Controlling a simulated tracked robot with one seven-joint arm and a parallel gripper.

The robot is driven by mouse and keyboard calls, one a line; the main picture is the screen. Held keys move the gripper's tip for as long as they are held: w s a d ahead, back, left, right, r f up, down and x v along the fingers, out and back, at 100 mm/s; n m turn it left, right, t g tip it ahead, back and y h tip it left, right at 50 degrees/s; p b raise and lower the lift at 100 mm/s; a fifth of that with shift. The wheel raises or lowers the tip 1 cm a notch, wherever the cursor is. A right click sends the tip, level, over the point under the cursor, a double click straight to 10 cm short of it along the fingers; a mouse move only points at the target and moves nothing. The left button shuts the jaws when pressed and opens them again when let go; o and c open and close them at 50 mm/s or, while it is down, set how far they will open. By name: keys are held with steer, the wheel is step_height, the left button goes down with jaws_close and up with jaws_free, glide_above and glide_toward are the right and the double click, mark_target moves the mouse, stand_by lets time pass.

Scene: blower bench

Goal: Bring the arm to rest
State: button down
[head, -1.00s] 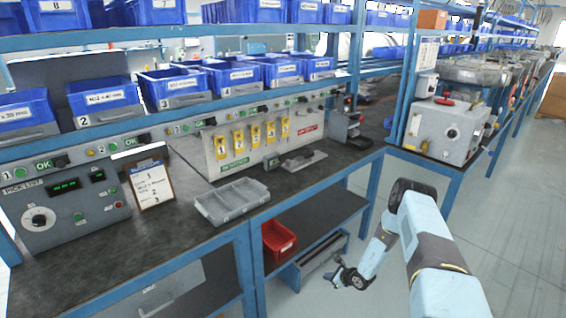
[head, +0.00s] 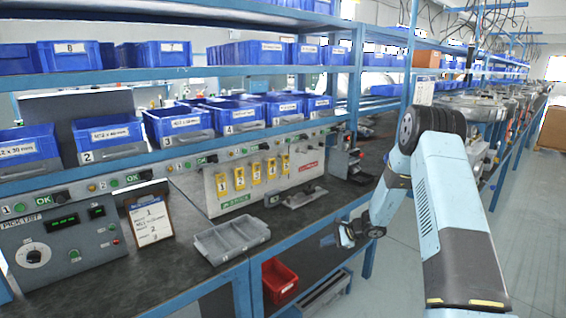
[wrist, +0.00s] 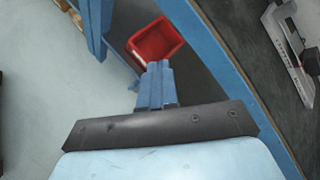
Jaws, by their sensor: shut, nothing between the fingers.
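My arm (head: 448,205), light blue with dark joints, is raised at the right of the head view and bends down to my gripper. My gripper (head: 344,237) is at the front edge of the bench (head: 190,268), right of the grey divided tray (head: 232,240); whether it touches the edge cannot be told. In the wrist view my gripper (wrist: 155,66) has its blue fingers together with nothing between them. A red bin (wrist: 155,42) shows beyond the fingertips, lower down.
The red bin (head: 279,281) sits on the lower shelf. A clipboard (head: 150,221), a panel with yellow switches (head: 262,180) and blue bins (head: 178,124) line the bench. The floor (head: 535,235) right of my arm is clear.

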steer(key=s+a+r+n+g+h, duration=0.1)
steer(key=s+r+n, duration=0.2)
steer(key=s+r, duration=0.5)
steer(key=s+r+n+h, duration=0.1)
steer(key=s+r+n, duration=0.3)
steer(key=r, duration=0.8)
steer(key=s+a+r+n+g+h, duration=0.1)
steer(key=s+r+n, duration=0.1)
steer(key=s+r, duration=0.7)
steer(key=s+d+r+n+t+h, duration=0.1)
steer(key=s+r, duration=0.3)
steer(key=s, duration=0.4)
steer(key=s+d+r+n+t+h, duration=0.1)
steer(key=s+d+r+n+h, duration=0.2)
steer(key=s, duration=0.6)
steer(key=s+d+r+n+t+h, duration=0.1)
steer(key=s+d+r, duration=0.3)
steer(key=s, duration=0.5)
steer(key=shift+r+n+h, duration=0.4)
steer(key=shift+r+h, duration=0.1)
steer(key=shift+h, duration=0.2)
steer(key=c, duration=1.8)
jaws_free()
steer(key=shift+d, duration=0.1)
steer(key=shift+c, duration=0.2)
